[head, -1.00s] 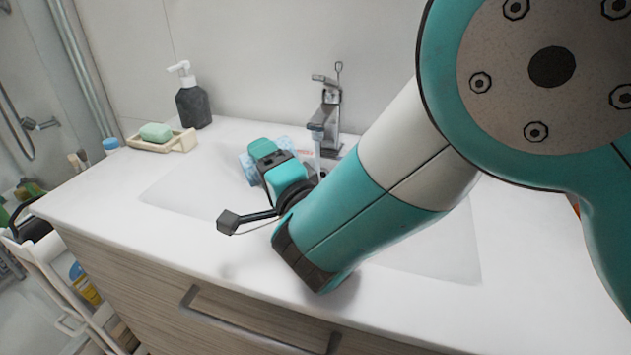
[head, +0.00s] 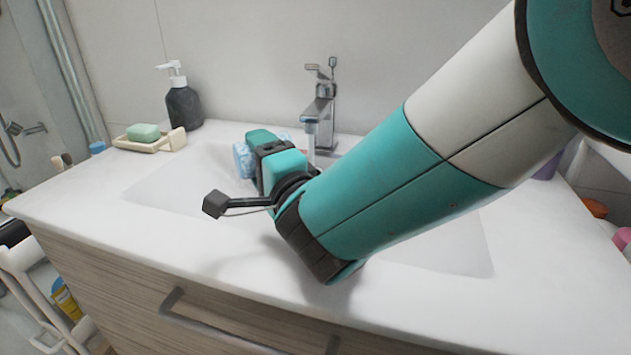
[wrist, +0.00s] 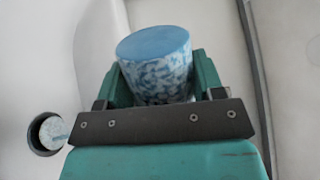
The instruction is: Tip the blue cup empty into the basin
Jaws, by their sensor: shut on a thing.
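The blue cup, pale with blue mottling, shows in the wrist view (wrist: 157,75) between the two fingers of my gripper (wrist: 160,88). My gripper is shut on it. A plain blue round end of the cup faces away from the gripper; I cannot tell whether it is base or mouth. In the head view the cup (head: 242,161) is partly hidden behind my gripper (head: 264,146), apparently tilted over the white basin (head: 440,248). The cup's contents are not visible. My arm hides much of the basin's middle.
A chrome tap (head: 320,100) with what looks like a stream of water stands just behind my gripper. A dark soap bottle (head: 184,106) and a soap dish (head: 150,145) with green soap (head: 143,132) are at the back left. The counter's front left is clear.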

